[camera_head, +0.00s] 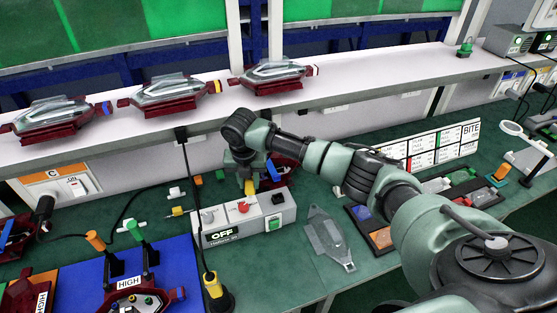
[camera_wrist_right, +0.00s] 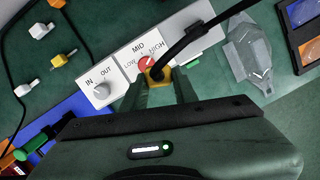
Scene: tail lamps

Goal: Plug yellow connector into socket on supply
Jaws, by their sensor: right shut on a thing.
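The supply (camera_head: 258,230) is a grey-white box on the green bench, with an OFF display on its front. In the right wrist view the supply's top (camera_wrist_right: 125,55) shows IN, OUT, LOW, MID and HIGH labels, a white knob and a red knob (camera_wrist_right: 146,63). My right gripper (camera_head: 249,184) is above the back of the supply, shut on a yellow connector (camera_wrist_right: 155,74). A black cable runs from the connector up to the right in the wrist view. My left gripper is out of view.
A clear lamp cover (camera_head: 330,238) lies right of the supply. A blue mat (camera_head: 75,275) with a red lamp fixture lies left. Red lamps (camera_head: 170,95) line the shelf behind.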

